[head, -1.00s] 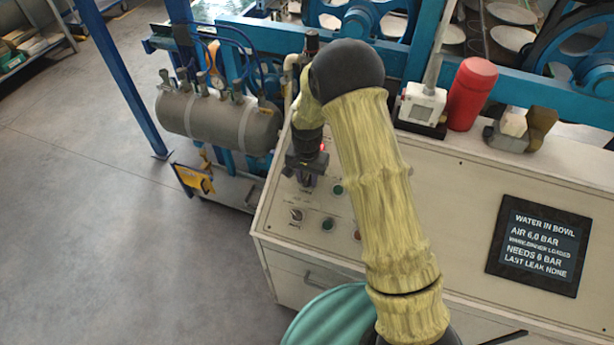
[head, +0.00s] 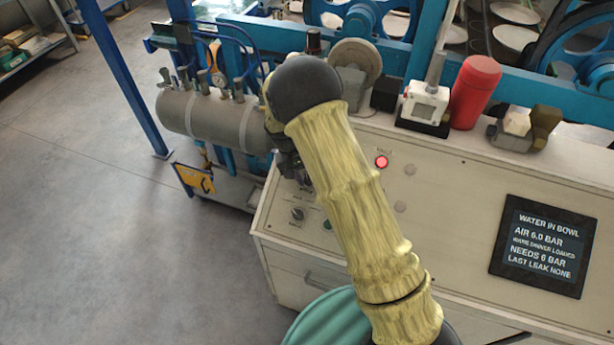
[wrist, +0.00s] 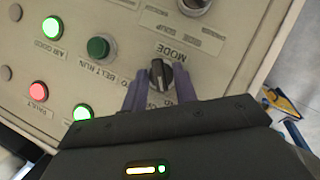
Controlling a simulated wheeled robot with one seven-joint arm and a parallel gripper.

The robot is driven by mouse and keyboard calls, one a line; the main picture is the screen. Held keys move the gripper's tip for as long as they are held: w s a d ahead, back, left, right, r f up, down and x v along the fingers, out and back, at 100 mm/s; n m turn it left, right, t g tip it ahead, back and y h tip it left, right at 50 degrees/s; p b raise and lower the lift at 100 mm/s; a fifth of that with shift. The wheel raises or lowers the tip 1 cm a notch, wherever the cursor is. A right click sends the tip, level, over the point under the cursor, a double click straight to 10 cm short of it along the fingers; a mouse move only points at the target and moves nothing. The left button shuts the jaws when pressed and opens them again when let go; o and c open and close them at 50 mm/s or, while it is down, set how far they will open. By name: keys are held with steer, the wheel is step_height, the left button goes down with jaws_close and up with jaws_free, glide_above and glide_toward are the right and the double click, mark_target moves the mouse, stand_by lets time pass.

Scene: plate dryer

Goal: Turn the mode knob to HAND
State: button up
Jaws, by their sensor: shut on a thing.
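The mode knob (wrist: 161,72) is a small black knob with a pale pointer line, below the word MODE in the wrist view. My gripper (wrist: 159,88) has its two purple fingers on either side of the knob and is shut on it. The pointer line faces roughly up in the wrist view. The position labels around the knob are partly covered by the fingers, so I cannot read which one it points at. In the head view my arm hides the knob and most of the gripper.
A green button (wrist: 98,47), lit green lamps (wrist: 52,28) and a red FAULT lamp (wrist: 38,90) are beside the knob. Another knob (head: 297,214) is near the panel's left edge. A grey tank (head: 205,120) stands left of the cabinet; a red cylinder (head: 475,92) stands on top.

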steer(key=shift+a+n+h, duration=0.15)
steer(key=shift+n+h, duration=0.35)
steer(key=shift+n, duration=0.5)
steer(key=o, duration=0.6)
steer(key=b+v, duration=0.4)
steer(key=v, duration=1.3)
steer(key=shift+s+a+r, duration=0.15)
steer(key=shift+a+r, duration=0.05)
steer(key=shift+d, duration=0.1)
